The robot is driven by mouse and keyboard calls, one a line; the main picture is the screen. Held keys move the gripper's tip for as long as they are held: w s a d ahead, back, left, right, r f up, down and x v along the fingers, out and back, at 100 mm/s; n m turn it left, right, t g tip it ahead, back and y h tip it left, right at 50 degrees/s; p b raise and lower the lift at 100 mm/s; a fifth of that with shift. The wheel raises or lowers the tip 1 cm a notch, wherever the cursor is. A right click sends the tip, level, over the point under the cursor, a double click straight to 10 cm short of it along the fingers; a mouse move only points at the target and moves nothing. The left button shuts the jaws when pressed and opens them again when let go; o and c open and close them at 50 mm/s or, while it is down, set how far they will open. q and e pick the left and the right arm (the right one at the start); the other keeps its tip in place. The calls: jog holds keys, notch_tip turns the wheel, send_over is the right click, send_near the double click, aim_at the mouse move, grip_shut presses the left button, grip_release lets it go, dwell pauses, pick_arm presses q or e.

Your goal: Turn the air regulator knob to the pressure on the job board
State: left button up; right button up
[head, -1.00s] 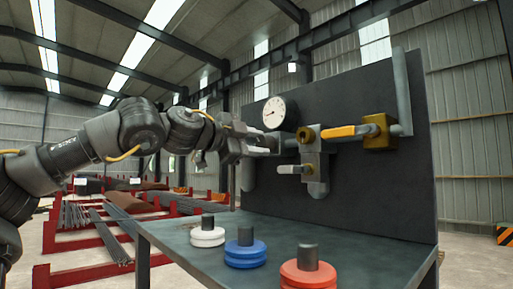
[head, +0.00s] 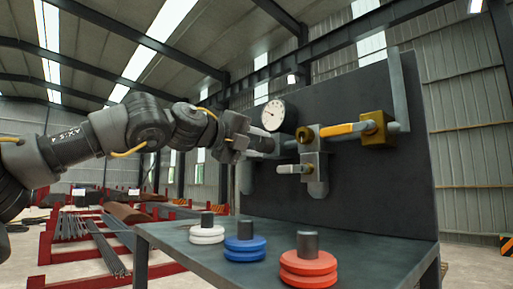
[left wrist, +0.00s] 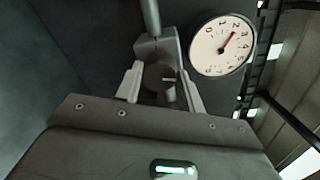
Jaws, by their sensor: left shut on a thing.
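My left gripper (head: 264,143) reaches the regulator at the left of the dark panel and is shut on its knob. In the left wrist view the dark round regulator knob (left wrist: 158,76) sits between the two fingers, which partly hide it. The round white pressure gauge (head: 273,114) is above the gripper. It also shows in the left wrist view (left wrist: 222,46), its needle slanting up and right from the dial's middle; the exact reading is hard to make out. No job board is recognisable. My right gripper is out of view.
An orange valve handle (head: 338,130) on brass fittings and a smaller lever valve (head: 294,169) are right of the regulator. White (head: 207,235), blue (head: 245,250) and red (head: 308,269) disc stacks stand on the grey bench (head: 205,262). Rebar racks lie behind on the left.

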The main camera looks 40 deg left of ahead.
pick_arm(q)
jog(key=shift+f+m+b, duration=0.15)
jog(key=shift+m+b, duration=0.15)
jog(key=shift+m, duration=1)
jog(key=o, duration=1)
jog(key=s+b, duration=0.5)
jog(key=s, duration=0.5)
jog(key=shift+s+a+r, duration=0.25)
jog(key=shift+s+r, duration=0.05)
jog(key=shift+s, duration=0.1)
